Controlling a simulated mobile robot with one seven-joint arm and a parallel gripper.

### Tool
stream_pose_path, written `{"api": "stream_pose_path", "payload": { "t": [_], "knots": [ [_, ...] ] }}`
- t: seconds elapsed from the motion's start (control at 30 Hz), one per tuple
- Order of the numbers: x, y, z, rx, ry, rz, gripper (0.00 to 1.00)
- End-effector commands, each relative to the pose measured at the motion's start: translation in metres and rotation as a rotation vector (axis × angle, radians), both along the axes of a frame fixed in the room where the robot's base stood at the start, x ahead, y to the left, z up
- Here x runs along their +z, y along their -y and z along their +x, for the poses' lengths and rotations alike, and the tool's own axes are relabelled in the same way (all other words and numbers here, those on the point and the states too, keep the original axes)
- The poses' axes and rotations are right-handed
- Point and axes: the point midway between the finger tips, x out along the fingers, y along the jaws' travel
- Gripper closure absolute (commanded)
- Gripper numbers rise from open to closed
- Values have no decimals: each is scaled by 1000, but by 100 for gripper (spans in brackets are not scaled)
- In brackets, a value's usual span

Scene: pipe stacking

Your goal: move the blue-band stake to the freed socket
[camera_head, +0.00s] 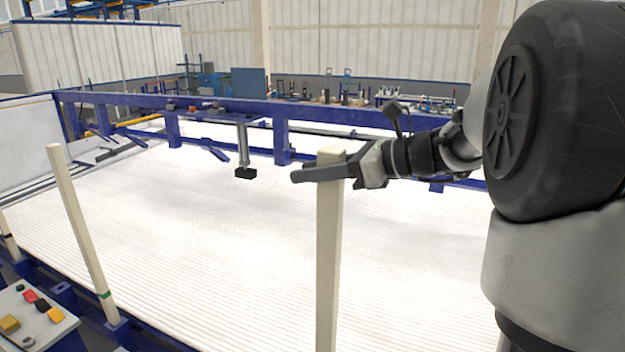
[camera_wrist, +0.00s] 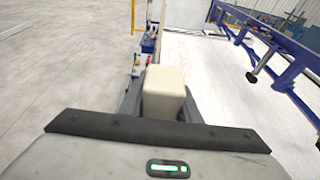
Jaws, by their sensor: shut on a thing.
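A pale, square-section stake (camera_head: 328,255) stands upright in the middle of the head view. Its lower end is cut off by the frame edge, so no band shows on it and I cannot tell if it is the blue-band stake. My gripper (camera_head: 323,172) is shut on this stake near its top. In the wrist view the stake's top end (camera_wrist: 164,90) sits between the two fingers. A second stake with a green band (camera_head: 80,225) leans slightly in a blue socket (camera_head: 118,332) at the left. The freed socket cannot be made out.
A ribbed white bed (camera_head: 200,240) fills the middle, with a blue frame beam (camera_head: 340,113) behind it. A control panel (camera_head: 32,318) with coloured buttons is at the lower left. Another stake with a dark band (camera_head: 8,238) stands at the left edge.

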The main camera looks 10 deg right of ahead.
Motion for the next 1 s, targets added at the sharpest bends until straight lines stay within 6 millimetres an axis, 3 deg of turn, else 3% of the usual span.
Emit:
{"api": "stream_pose_path", "payload": {
  "t": [1.0],
  "knots": [
    [92,-1,0,1,6,0,100]
  ]
}}
